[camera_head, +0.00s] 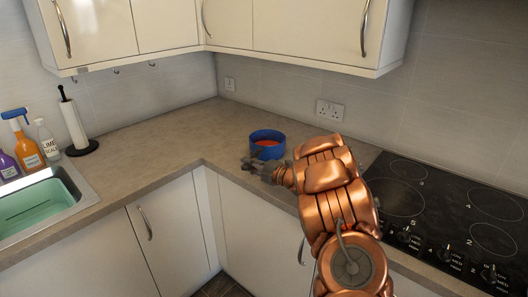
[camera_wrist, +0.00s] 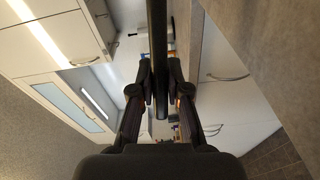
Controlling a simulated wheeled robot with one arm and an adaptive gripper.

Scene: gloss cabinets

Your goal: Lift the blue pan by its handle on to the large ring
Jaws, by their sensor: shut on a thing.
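The blue pan (camera_head: 267,150) is at the back of the worktop, near the corner, with something orange-red inside it. My gripper (camera_head: 258,165) is at the near side of the pan, partly hidden by my arm. In the wrist view my gripper (camera_wrist: 160,85) has its two fingers closed on either side of a dark straight handle (camera_wrist: 160,45). I cannot tell whether the pan rests on the worktop or is slightly above it. The black hob (camera_head: 448,205) is to the right, with several ring outlines. The front left ring (camera_head: 397,197) looks large.
The worktop (camera_head: 160,140) is clear left of the pan. A sink (camera_head: 40,208), spray bottles (camera_head: 28,148) and a paper roll (camera_head: 73,125) stand at the far left. Wall cupboards (camera_head: 300,30) hang above. Hob knobs (camera_head: 445,252) line the front.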

